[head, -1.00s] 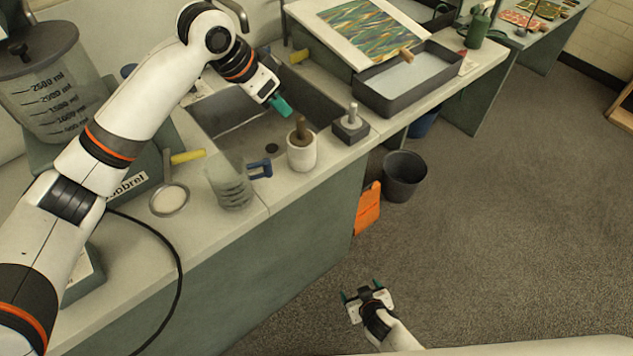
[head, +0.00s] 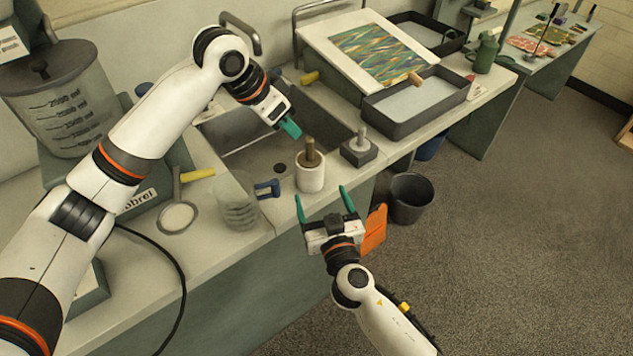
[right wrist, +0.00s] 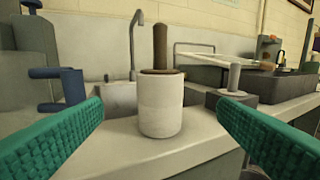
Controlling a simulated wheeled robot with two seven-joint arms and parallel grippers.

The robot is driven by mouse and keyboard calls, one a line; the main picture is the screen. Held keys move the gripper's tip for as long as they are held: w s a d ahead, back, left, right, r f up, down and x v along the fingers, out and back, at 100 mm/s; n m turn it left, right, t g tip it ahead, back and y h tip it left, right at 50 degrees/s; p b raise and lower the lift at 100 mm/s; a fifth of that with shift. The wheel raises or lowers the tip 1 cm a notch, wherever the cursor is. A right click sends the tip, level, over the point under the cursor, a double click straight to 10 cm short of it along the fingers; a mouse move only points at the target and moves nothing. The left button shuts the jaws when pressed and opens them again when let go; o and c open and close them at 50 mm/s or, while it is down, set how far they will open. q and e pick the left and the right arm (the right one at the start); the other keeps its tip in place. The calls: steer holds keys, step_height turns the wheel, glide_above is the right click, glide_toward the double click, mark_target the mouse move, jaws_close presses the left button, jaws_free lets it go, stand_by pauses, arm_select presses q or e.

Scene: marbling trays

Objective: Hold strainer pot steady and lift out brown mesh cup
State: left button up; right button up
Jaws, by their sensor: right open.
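The strainer pot (head: 310,176) is a white cylinder standing upright on the counter by the sink's front edge. It also shows in the right wrist view (right wrist: 160,108). The brown mesh cup (right wrist: 160,72) sits in it, with only its rim and upright brown handle (head: 311,150) showing; its mesh is hidden inside. My right gripper (head: 322,198) is open and empty in front of the pot, apart from it; in the right wrist view the pot stands between the spread teal fingers. My left gripper (head: 291,128) is above the sink, behind and left of the handle, not touching it; its finger gap is unclear.
A clear jug with a blue handle (head: 268,187) stands left of the pot. A dark block with a grey peg (head: 359,152) stands close on its right. The sink (head: 245,135) lies behind. A grey bin (head: 411,196) is on the floor.

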mark_target(312, 173)
steer(key=x, duration=1.1)
steer(key=shift+d, duration=0.1)
steer(key=shift+s, duration=0.1)
steer(key=c, duration=1.2)
steer(key=shift+o, duration=0.2)
